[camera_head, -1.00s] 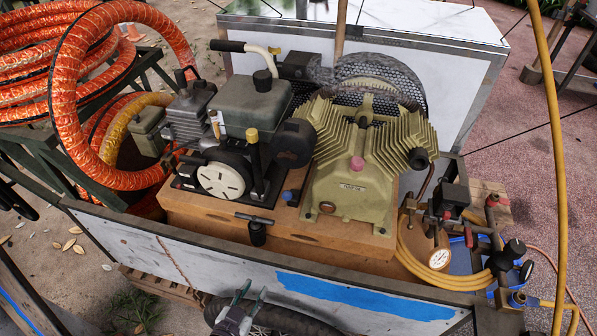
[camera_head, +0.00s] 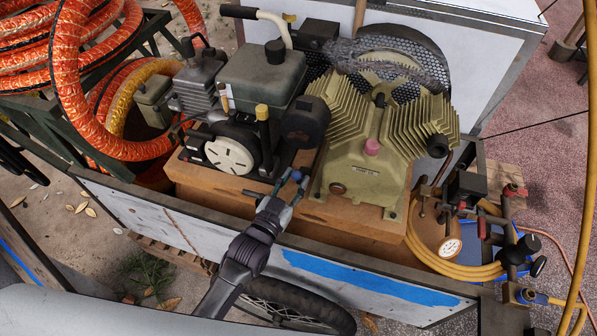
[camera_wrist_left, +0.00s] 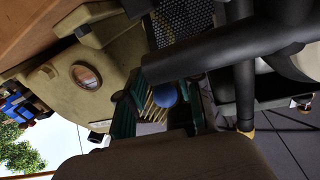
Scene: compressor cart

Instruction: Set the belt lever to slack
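A short lever with a blue ball knob (camera_head: 296,175) stands between the engine and the tan pump; it seems to be the belt lever. No label on it is readable. My left gripper (camera_head: 287,187) reaches over the cart's front wall to this knob. In the left wrist view the blue knob (camera_wrist_left: 165,95) shows between the two teal fingers (camera_wrist_left: 162,112), which stand apart. I cannot tell whether either finger touches it. The lever's lower part is hidden by the gripper. My right gripper is in no view.
The tan finned pump (camera_head: 366,165) is right beside the gripper. The engine (camera_head: 262,85), with a yellow-topped post (camera_head: 262,112), stands behind and left. The cart's front wall (camera_head: 345,275) lies under my left arm. A gauge (camera_head: 450,248) and yellow hose are at the right.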

